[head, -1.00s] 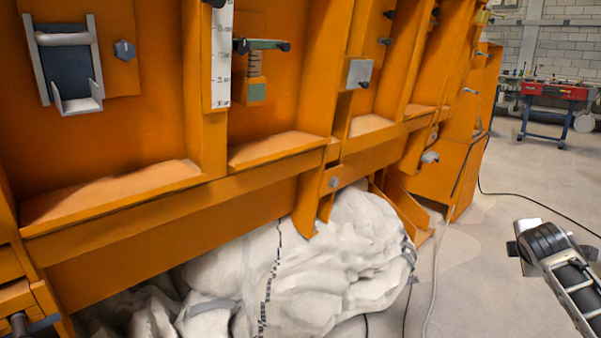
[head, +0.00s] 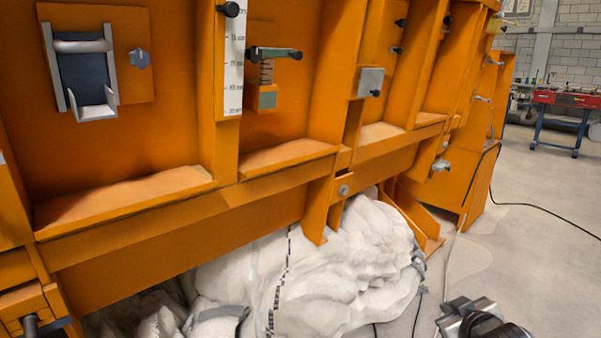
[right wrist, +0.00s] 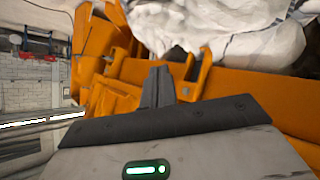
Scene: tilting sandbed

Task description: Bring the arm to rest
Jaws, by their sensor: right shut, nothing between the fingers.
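My right arm's end (head: 478,322) shows at the bottom right edge of the head view, low over the grey floor and apart from the orange sandbed frame (head: 150,225). In the right wrist view my right gripper (right wrist: 157,85) has its dark fingers together with nothing between them. The orange frame (right wrist: 240,95) and the white sacking (right wrist: 215,30) lie beyond the fingers there. My left gripper is in neither view.
White bulging sacks (head: 340,270) fill the space under the frame. A dark cable (head: 545,215) runs over the floor at the right. A red-topped cart (head: 568,99) stands at the back right.

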